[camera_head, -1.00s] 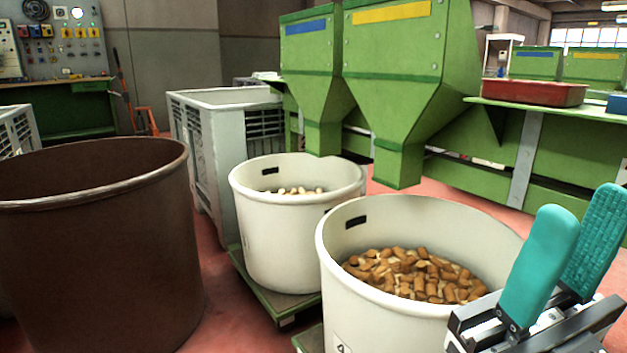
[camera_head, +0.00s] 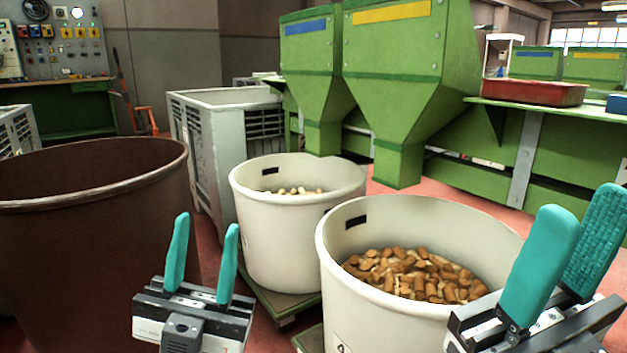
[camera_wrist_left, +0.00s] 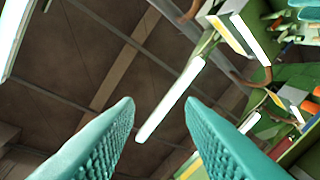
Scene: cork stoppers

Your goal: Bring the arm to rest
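My left gripper (camera_head: 204,256) is in the head view at the lower left, fingers pointing up, in front of the brown bin and the far white tub. Its two teal fingers are apart with nothing between them. In the left wrist view its fingers (camera_wrist_left: 160,110) are also apart, with the ceiling and lamps behind. My right gripper (camera_head: 570,250) is at the lower right, in front of the near white tub's right side. Its teal fingers are apart with nothing seen between them.
The near white tub (camera_head: 338,265) holds brown corks (camera_head: 415,275). The far white tub (camera_head: 265,220) holds paler corks (camera_head: 300,191). A large brown bin (camera_head: 90,260) stands left. Green hoppers (camera_head: 410,80) rise behind the tubs. A grey crate (camera_head: 205,135) stands behind.

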